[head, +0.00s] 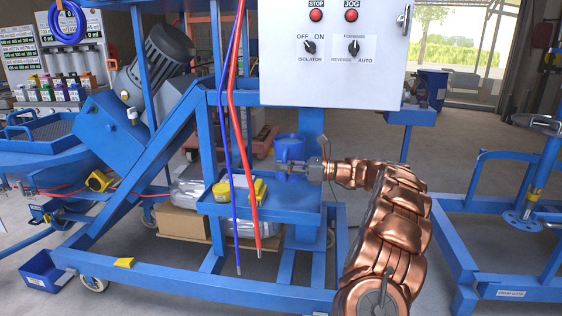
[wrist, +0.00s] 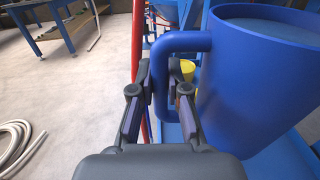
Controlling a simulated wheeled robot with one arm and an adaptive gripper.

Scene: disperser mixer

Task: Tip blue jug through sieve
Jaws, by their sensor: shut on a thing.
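The blue jug (head: 291,146) is upright in the middle of the head view, above the blue shelf of the machine frame. In the wrist view the jug (wrist: 262,85) fills the right side, with a grey-blue surface inside near its rim. My gripper (head: 287,168) is shut on the jug's handle; the fingers (wrist: 160,82) sit on either side of the handle bar. Whether the jug's base touches the shelf cannot be told. A blue tray with a dark mesh-like bed (head: 42,132), possibly the sieve, lies at the far left.
A white control box (head: 333,75) hangs above the jug. Red (head: 243,160) and blue hoses hang just left of it. A yellow item (head: 235,190) sits on the shelf (head: 262,208). A sloping blue beam stands between jug and tray. A blue frame (head: 500,235) is right.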

